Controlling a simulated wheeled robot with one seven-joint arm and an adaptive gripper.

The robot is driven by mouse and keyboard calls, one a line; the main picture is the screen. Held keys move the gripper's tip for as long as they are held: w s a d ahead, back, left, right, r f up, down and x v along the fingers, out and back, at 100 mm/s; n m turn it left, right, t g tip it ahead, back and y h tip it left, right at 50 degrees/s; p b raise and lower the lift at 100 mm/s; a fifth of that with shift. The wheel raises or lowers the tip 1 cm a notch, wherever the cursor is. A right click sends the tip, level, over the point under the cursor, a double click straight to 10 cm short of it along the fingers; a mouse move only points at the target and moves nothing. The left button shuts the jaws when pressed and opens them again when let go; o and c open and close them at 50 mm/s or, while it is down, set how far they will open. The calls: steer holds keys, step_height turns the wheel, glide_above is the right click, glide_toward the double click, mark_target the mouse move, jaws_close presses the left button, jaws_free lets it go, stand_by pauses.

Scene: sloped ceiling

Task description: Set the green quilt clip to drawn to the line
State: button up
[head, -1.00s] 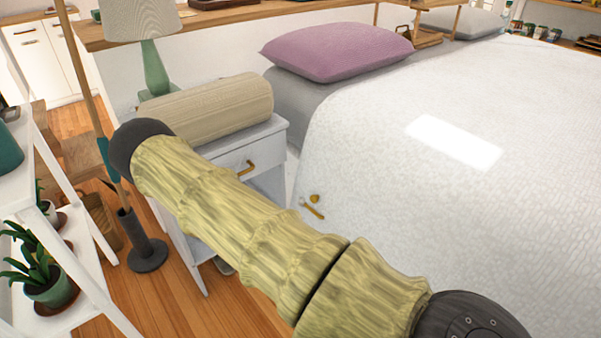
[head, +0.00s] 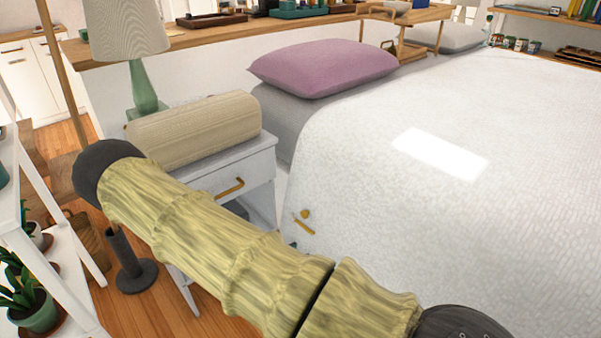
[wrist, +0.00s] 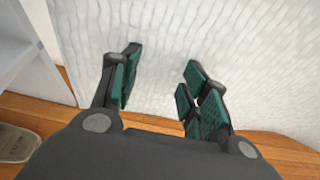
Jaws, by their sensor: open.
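The white quilt (head: 400,200) covers the bed, and its hanging side also shows in the wrist view (wrist: 160,40). Two small gold pieces (head: 303,222), one round and one bar-like, sit on the quilt's near side by the nightstand. I cannot make out a green clip on the quilt in either view. My gripper (wrist: 163,65) is open and empty in the wrist view, with teal pads on its fingers and the quilt's side beyond them.
A white nightstand (head: 252,178) with a beige bolster (head: 193,128) stands left of the bed. A green lamp (head: 143,92) is behind it. A white plant shelf (head: 25,215) is at the far left. A purple pillow (head: 322,69) lies on the bed. A slipper (wrist: 17,143) is on the floor.

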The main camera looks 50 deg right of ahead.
steer(key=v, duration=0.8)
steer(key=shift+a, duration=0.35)
steer(key=shift+s, duration=0.15)
